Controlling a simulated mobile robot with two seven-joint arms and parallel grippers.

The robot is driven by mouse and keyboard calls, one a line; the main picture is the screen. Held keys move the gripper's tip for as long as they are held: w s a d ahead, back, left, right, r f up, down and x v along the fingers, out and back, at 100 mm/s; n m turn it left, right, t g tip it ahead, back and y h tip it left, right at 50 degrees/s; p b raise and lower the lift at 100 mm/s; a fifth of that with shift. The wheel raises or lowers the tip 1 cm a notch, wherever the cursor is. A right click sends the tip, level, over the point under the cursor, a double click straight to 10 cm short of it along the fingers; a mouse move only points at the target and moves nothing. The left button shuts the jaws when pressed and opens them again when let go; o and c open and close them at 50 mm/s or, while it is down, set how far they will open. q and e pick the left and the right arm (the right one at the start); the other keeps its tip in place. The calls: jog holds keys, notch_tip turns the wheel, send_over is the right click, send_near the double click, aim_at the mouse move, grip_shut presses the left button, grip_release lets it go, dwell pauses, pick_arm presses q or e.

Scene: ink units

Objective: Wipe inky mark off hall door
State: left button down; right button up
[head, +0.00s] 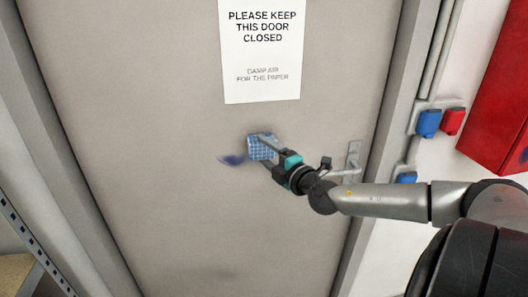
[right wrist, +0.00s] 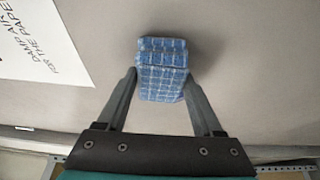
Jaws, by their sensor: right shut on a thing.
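The grey hall door (head: 150,130) fills the middle of the head view. A dark blue inky mark (head: 232,159) shows on it, just left of my right gripper. My right gripper (head: 266,151) is shut on a blue checked cloth pad (head: 262,147). The pad also shows between the two fingers in the right wrist view (right wrist: 162,68), close to the door surface; I cannot tell whether it touches. Part of the mark may be hidden behind the pad. My left gripper is not in view.
A paper sign (head: 262,50) is fixed to the door above the pad. A metal door handle (head: 350,165) is right of the gripper, behind my arm. Blue and red sockets (head: 428,123) and a red box (head: 495,120) are on the right wall. A perforated metal upright (head: 35,245) stands at lower left.

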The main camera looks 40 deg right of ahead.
jog(key=shift+s+a+p, duration=0.25)
jog(key=shift+s+p, duration=0.1)
jog(key=shift+s, duration=0.05)
jog(key=s+a+p, duration=0.2)
jog(key=s, duration=0.1)
jog(key=shift+s+a+p, duration=0.3)
jog(key=shift+s+p, duration=0.25)
jog(key=shift+s+a+p, duration=0.4)
jog(key=shift+s, duration=0.25)
jog(key=shift+s+a+p, duration=0.35)
jog(key=shift+s+a, duration=0.05)
jog(key=shift+s, duration=0.2)
jog(key=shift+f, duration=0.1)
